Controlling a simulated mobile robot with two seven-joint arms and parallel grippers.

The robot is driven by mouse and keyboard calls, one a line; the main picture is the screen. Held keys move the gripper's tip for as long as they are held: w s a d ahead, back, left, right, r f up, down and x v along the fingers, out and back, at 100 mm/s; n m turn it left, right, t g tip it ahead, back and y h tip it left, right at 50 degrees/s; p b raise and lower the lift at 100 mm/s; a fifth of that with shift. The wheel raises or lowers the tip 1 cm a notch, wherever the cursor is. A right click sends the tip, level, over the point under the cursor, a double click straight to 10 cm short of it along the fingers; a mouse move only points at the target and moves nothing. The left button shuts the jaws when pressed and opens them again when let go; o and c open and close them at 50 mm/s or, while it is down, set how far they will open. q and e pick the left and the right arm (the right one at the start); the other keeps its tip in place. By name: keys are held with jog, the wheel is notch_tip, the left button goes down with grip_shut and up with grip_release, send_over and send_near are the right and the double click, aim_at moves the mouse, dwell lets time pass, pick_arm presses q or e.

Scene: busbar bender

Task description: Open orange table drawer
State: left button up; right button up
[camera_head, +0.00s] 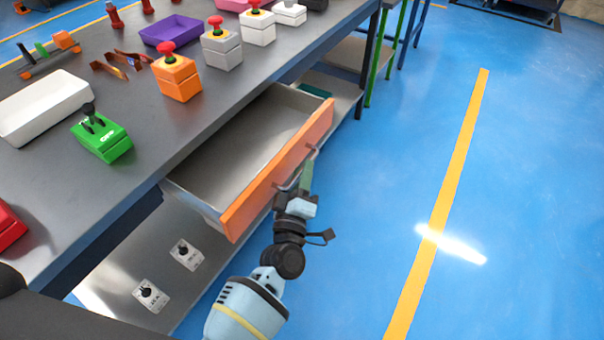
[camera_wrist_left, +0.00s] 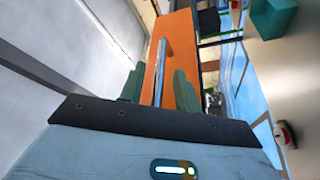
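The orange-fronted drawer (camera_head: 282,175) under the grey table (camera_head: 160,120) is pulled out, and its grey inside looks empty. A thin metal handle (camera_head: 312,148) runs along its orange front. My left gripper (camera_head: 306,174) is at the handle, outside the front. In the left wrist view the orange front (camera_wrist_left: 182,45) and the handle (camera_wrist_left: 160,65) show. The green fingers of the left gripper (camera_wrist_left: 159,88) stand apart on either side of the handle, with a visible gap. My right gripper is not in view.
On the tabletop stand an orange button box (camera_head: 177,82), a grey button box (camera_head: 222,50), a green switch box (camera_head: 102,138), a white tray (camera_head: 45,108) and a purple tray (camera_head: 170,30). A lower shelf (camera_head: 215,245) lies beneath. The blue floor to the right is clear.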

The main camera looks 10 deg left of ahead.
pick_arm(q)
jog(key=v, duration=0.8)
dwell(0.6)
